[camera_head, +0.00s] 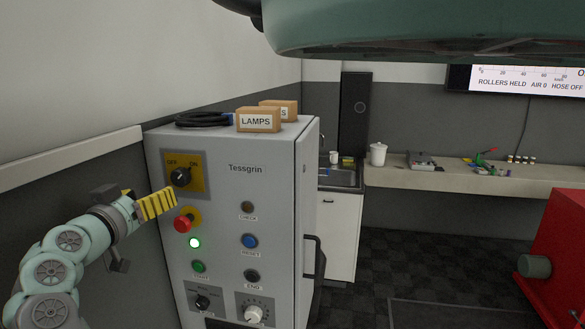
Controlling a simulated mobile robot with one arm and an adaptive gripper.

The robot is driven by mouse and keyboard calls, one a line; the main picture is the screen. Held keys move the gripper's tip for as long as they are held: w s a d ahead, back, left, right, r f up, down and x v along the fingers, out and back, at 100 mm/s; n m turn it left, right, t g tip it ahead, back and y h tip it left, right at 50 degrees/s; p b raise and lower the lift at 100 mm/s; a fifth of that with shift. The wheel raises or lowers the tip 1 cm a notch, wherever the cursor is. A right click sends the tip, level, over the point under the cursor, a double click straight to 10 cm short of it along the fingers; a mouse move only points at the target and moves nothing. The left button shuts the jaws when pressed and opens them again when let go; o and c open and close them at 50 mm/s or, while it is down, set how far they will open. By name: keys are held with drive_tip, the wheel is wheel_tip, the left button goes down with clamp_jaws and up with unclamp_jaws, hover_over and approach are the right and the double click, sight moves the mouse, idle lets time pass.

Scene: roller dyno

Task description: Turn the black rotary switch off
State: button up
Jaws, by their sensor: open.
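The black rotary switch (182,177) sits on a yellow plate at the upper left of the grey Tessgrin cabinet's front. OFF is printed at the plate's upper left and ON at its upper right. The knob appears turned toward ON, though its mark is small. My gripper (152,204) is at the left, at the end of my teal arm, with yellow-and-black striped fingers. It is open and appears empty. In the picture it is just below and left of the switch; I see no contact, and the depth gap is hard to judge.
A red mushroom button (184,222) lies just below the switch, close to my fingers in the picture. A lit green lamp (195,243), several buttons, another black knob (202,302) and a grey dial (254,313) are lower. Boxes (258,120) and a cable (203,119) lie on top.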

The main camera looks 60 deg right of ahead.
sight(177, 179)
drive_tip(key=p+x, duration=0.5)
drive_tip(key=x, duration=0.4)
drive_tip(key=shift+d+r, duration=0.1)
drive_tip(key=shift+d, duration=0.05)
drive_tip(key=shift+p+x, duration=0.35)
drive_tip(key=shift+x, duration=0.4)
drive_tip(key=shift+w, duration=0.1)
drive_tip(key=c, duration=1.2)
